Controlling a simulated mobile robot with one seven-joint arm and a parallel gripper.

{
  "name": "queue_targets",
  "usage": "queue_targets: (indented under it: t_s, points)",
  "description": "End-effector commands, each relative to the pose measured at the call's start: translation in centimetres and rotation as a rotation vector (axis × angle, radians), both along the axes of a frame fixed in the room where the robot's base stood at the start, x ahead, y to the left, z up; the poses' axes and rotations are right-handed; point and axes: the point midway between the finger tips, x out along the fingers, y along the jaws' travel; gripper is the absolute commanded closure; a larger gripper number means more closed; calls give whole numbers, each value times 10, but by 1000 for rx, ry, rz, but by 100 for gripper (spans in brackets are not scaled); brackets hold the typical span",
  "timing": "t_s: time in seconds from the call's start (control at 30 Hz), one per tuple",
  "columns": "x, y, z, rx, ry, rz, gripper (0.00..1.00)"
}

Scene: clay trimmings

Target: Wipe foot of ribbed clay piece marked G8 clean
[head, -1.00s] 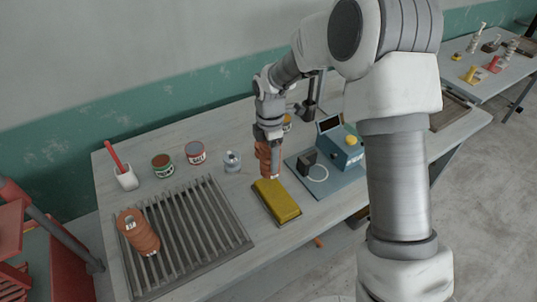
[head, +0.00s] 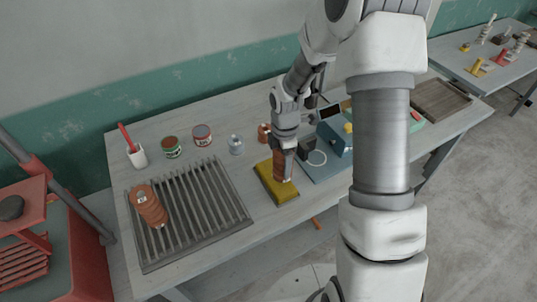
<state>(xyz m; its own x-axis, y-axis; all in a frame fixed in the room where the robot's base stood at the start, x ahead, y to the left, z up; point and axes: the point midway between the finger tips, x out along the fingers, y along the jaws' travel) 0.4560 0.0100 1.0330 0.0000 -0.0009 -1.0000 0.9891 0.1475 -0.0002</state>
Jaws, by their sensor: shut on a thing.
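My gripper (head: 283,148) points down and is shut on an orange-brown ribbed clay piece (head: 282,172). The piece is upright, and its lower end is at the top of the yellow sponge-like block (head: 264,181); I cannot tell if it touches. No mark on the held piece is readable. A second ribbed clay piece (head: 151,212) lies on the slatted rack (head: 214,200) at the left, with a small pale label too small to read.
Two cans (head: 172,151) and (head: 202,139), a small bottle (head: 236,147) and a white cup with a red-handled tool (head: 138,158) stand behind the rack. An orange-brown item (head: 264,132) stands behind the block. A blue device (head: 333,138) on a blue board is to the right.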

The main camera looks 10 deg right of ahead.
Motion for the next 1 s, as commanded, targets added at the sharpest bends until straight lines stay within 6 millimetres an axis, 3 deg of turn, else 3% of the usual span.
queue_targets:
  t_s: [0.27, 0.73, 1.0]
  points:
    - [-5, -10, -2, 1, -2, -18, 100]
    - [-5, -9, -33, 0, -1, -18, 100]
    - [-5, -9, -38, 1, -2, -18, 100]
